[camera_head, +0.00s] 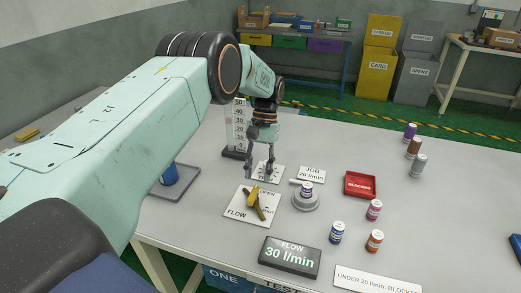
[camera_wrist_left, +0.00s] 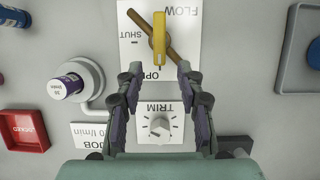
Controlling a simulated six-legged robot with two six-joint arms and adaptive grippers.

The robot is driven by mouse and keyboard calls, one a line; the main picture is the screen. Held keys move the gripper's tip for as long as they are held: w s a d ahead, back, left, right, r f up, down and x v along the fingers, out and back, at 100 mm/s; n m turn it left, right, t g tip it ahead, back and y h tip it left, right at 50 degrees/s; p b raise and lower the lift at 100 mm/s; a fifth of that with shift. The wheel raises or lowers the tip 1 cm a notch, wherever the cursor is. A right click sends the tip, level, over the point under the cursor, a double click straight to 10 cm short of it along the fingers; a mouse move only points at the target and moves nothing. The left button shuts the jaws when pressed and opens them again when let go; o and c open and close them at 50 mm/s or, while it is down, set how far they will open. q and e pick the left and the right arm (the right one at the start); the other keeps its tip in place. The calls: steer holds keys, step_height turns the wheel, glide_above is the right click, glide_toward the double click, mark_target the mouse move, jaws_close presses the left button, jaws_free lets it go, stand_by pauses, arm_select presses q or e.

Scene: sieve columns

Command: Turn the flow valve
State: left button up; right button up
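The flow valve (camera_head: 255,199) sits on a white plate marked FLOW and OPEN, near the middle of the table. In the left wrist view it shows a yellow handle (camera_wrist_left: 159,38) and a brown bar crossing it at a slant. The yellow handle points toward the OPEN mark. My left gripper (camera_head: 260,168) points down behind the valve in the head view, over the TRIM plate. In the left wrist view its fingers (camera_wrist_left: 158,72) are spread, with nothing between the tips. The valve lies just beyond the tips, apart from them. My right gripper is not in view.
The flow display (camera_head: 290,257) reads 30 l/min. A JOB card (camera_head: 311,174) reads 20 l/min. The TRIM dial (camera_wrist_left: 159,126) shows between the fingers. A grey round holder (camera_head: 306,201) with a vial, a red tray (camera_head: 360,185) and several vials stand to the right.

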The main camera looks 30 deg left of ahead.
arm_select(q)
steer(key=d+v, duration=0.1)
steer(key=v, duration=0.8)
steer(key=shift+a, duration=0.45)
